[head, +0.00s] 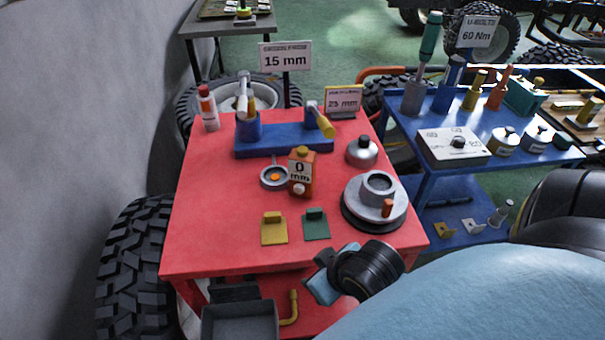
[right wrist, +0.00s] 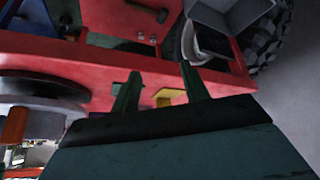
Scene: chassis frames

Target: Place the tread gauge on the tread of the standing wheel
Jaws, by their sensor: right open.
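My right gripper (head: 320,275) is at the table's front edge, below and apart from the gauge. In the right wrist view its two fingers (right wrist: 161,70) are spread with nothing held. My left gripper is not in view.
The red table (head: 200,205) also bears a yellow block (head: 273,229), a green block (head: 315,224), a round dial (head: 275,177), a blue stand (head: 285,142) and a hub-like disc (head: 375,205). A grey bin (head: 240,322) is below the front edge. The table's left front is clear.

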